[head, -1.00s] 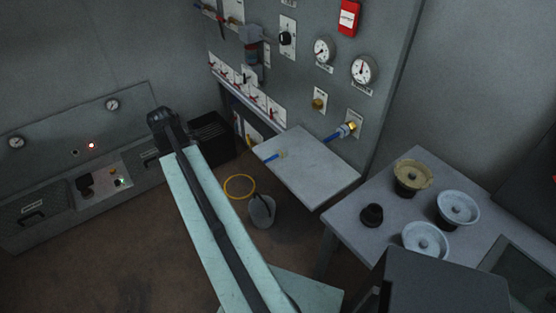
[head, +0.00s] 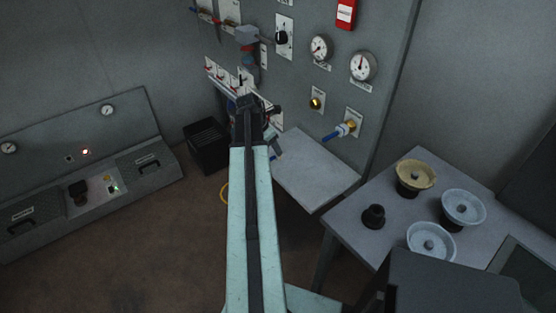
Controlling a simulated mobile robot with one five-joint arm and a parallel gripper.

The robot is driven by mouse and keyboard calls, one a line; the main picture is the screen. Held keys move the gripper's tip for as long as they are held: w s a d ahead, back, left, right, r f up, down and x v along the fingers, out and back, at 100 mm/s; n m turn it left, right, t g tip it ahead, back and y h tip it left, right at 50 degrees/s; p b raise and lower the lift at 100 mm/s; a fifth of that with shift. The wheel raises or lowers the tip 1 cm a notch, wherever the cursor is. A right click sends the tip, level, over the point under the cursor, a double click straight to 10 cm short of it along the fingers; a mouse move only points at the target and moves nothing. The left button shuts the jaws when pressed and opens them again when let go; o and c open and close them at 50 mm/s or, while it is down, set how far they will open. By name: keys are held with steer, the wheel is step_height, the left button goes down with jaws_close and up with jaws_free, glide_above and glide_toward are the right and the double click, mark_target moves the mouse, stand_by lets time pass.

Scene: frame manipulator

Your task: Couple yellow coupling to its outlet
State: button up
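My arm reaches forward over the floor, with my gripper (head: 268,112) in front of the lower left of the wall panel, left of the shelf. Its fingers are dark and small, so I cannot tell whether they are open or hold anything. A brass outlet (head: 317,102) on a white plate appears free. A second outlet at the lower right has a blue hose (head: 336,133) on its brass fitting (head: 350,125). A short blue piece (head: 277,156) shows at the shelf's left edge, mostly hidden by my arm.
A grey shelf (head: 315,175) juts out below the outlets. A table (head: 345,215) with several handwheel-like parts stands at the right. A black crate (head: 206,146) and a console (head: 95,180) are at the left. Gauges and levers cover the panel.

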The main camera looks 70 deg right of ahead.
mark_target(272, 158)
steer(key=shift+f, duration=0.1)
steer(key=b+x, duration=0.4)
steer(key=x, duration=0.1)
steer(key=shift+d+f+b, duration=0.1)
steer(key=shift+f+b, duration=0.2)
steer(key=shift+b, duration=0.05)
steer(key=shift+r, duration=0.2)
jaws_close()
